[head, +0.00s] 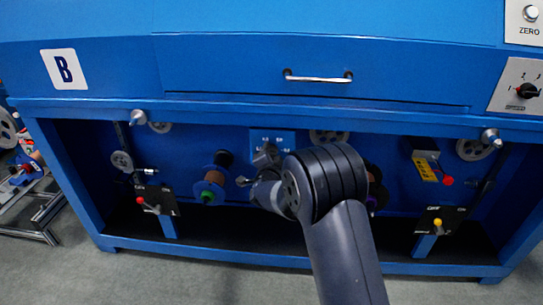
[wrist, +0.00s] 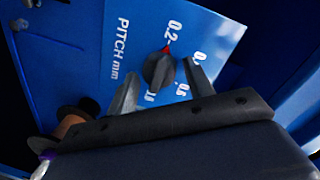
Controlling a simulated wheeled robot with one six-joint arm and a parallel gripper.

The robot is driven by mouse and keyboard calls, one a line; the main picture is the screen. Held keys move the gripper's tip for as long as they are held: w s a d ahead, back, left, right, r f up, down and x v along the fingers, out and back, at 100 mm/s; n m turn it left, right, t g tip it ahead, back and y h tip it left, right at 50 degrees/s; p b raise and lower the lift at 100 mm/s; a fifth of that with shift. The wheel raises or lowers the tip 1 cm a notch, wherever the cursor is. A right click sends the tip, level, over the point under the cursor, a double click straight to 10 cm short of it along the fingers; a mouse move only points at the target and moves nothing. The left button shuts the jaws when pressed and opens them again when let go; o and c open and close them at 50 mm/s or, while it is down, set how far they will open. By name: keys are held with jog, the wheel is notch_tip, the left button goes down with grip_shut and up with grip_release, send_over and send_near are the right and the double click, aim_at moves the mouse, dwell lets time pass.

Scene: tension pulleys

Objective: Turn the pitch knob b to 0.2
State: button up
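The pitch knob (wrist: 158,70) is a dark round knob with a red pointer mark, on a light blue plate (wrist: 118,30) lettered "PITCH mm". Its red mark points at the label 0.2. My gripper (wrist: 160,67) has its two grey fingers on either side of the knob, with visible gaps, so it is open. Other labels to the right and below the knob are partly hidden by the fingers.
Spools (head: 213,180) stand left of my arm and partly behind it on the right. Small black units with a red-knobbed lever (head: 148,206) and a yellow-knobbed lever (head: 437,223) stand at the sides.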

jog(key=shift+o, duration=0.7)
jog(key=s+r+p, duration=0.1)
jog(key=s, duration=0.9)
jog(key=shift+s+p, duration=0.3)
jog(key=shift+s, duration=0.05)
jog(key=w+f+b, duration=0.1)
jog(key=w, duration=0.9)
jog(key=shift+w+b, duration=0.35)
jog(key=shift+b, duration=0.05)
jog(key=shift+s, duration=0.1)
